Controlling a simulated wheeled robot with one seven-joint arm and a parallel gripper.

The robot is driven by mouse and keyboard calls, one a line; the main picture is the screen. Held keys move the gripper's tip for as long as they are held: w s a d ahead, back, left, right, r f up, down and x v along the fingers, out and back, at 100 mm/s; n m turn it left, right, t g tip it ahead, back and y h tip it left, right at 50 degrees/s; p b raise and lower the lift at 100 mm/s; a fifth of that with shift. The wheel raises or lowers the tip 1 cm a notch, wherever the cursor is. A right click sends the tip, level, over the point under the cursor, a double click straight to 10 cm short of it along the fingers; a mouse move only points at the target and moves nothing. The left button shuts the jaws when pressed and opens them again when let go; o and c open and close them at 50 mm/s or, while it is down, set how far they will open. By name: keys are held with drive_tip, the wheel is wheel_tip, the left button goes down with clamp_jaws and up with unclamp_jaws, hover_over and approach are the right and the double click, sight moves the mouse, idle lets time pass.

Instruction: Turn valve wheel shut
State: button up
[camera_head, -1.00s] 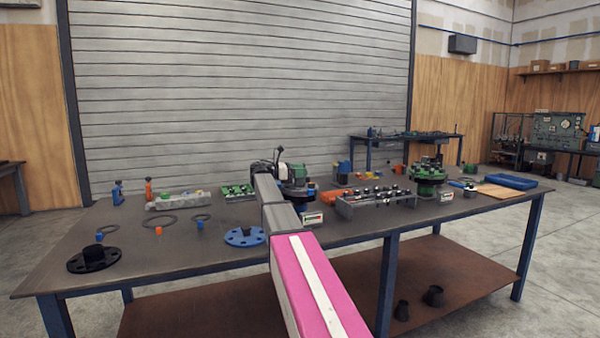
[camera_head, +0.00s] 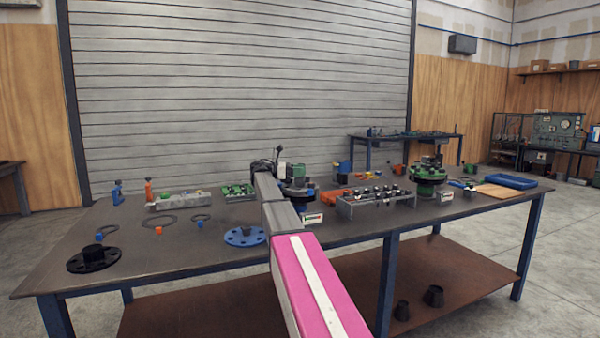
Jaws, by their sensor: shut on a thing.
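A flanged pipe assembly (camera_head: 298,186) with dark flanges and some green stands near the middle of the bench, just right of the far end of my arm. My gripper (camera_head: 268,166) is a small dark shape at that end, against the left side of the assembly. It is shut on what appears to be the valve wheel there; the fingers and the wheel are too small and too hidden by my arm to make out. A thin dark lever with a knob (camera_head: 279,152) stands up beside it.
A second flanged assembly (camera_head: 427,178) stands at the right on the bench (camera_head: 180,255). A grey rack of fittings (camera_head: 376,203) lies between them. A blue flange (camera_head: 244,236) and a black flange (camera_head: 94,258) lie at the left.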

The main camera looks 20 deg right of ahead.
drive_tip(key=o, duration=0.9)
drive_tip(key=shift+o, duration=0.2)
drive_tip(key=v, duration=1)
drive_tip(key=shift+a, duration=0.4)
drive_tip(key=shift+w, duration=0.1)
